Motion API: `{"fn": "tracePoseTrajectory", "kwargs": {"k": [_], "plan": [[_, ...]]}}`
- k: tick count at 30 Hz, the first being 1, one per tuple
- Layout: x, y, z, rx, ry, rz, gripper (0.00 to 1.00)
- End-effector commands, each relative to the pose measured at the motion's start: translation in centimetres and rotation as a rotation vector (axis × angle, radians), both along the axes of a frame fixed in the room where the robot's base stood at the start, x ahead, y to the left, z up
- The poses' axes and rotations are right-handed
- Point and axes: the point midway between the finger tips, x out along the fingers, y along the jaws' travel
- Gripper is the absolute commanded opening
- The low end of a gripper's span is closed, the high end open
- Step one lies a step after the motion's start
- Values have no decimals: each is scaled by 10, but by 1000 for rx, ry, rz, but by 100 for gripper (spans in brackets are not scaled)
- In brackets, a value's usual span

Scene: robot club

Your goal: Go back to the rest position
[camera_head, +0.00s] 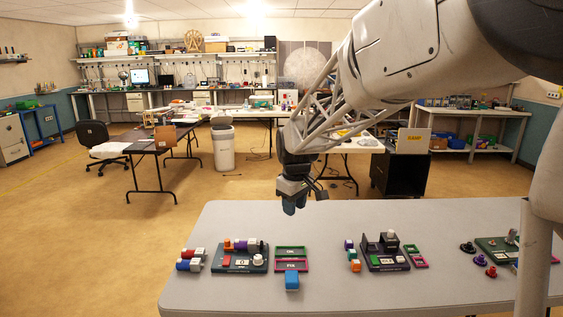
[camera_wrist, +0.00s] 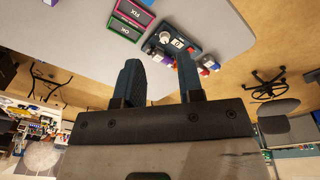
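My gripper (camera_head: 292,203) hangs in the air over the back edge of the grey table (camera_head: 330,290) in the head view. In the wrist view, the two dark blue fingers of my gripper (camera_wrist: 160,82) stand apart with nothing between them. My gripper is open and empty, and it touches nothing. The arm reaches in from the upper right.
On the table are a dark device (camera_head: 238,258) with a white knob, green and pink trays (camera_head: 291,252), a blue block (camera_head: 292,280), a second dark device (camera_head: 384,252) and red and purple knobs (camera_head: 480,260). The table's front middle is mostly clear.

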Motion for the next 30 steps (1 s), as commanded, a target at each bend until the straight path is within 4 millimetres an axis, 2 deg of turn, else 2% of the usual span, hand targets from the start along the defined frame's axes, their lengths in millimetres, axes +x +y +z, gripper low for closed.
{"fn": "tracePoseTrajectory", "kwargs": {"k": [7,15,30], "plan": [[-56,-33,19,14,-18,-121,35],[-117,-64,31,29,-36,-251,35],[-234,-111,32,61,-67,-494,35]]}}
